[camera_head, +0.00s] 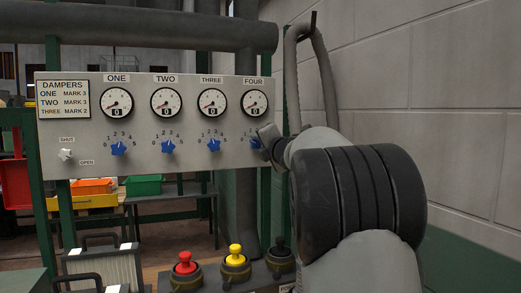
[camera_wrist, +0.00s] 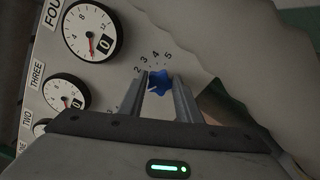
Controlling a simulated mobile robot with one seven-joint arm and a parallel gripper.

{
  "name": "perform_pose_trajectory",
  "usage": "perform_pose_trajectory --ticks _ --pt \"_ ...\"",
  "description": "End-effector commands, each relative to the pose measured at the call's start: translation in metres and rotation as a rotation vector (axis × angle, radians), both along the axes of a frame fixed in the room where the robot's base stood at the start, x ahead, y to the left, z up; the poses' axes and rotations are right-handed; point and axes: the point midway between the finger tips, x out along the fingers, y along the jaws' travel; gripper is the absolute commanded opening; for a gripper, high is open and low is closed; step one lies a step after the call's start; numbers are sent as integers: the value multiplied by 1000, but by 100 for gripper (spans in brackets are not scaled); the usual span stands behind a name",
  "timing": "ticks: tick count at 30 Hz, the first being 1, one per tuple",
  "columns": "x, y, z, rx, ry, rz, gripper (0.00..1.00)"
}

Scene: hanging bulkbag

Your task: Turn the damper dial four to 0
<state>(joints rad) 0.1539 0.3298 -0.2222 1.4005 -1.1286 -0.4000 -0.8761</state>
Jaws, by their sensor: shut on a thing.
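The blue damper dial four (camera_wrist: 158,84) sits between the two fingers of my gripper (camera_wrist: 166,84) in the wrist view, and the fingers are shut on it. In the head view this dial (camera_head: 255,143) is partly hidden by my gripper (camera_head: 267,138), at the right end of the grey panel (camera_head: 140,175). The numbers 2 to 5 show around the dial in the wrist view; lower numbers are hidden. Its exact setting cannot be told. The gauge marked FOUR (camera_head: 255,103) above it reads 0 in its window.
Blue dials one (camera_head: 118,148), two (camera_head: 168,147) and three (camera_head: 213,145) stand in a row to the left, under their gauges. A white shut/open switch (camera_head: 66,155) is at the far left. Red (camera_head: 185,263) and yellow (camera_head: 235,255) buttons stand below. A block wall (camera_head: 450,100) rises at right.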

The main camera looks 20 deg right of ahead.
Motion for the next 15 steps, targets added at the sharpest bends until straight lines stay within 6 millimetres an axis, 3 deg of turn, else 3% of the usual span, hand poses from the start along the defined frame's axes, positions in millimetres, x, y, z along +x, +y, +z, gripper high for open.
perform_pose_trajectory --ticks 15 --pt "0 0 0 -208 3 -1 9"
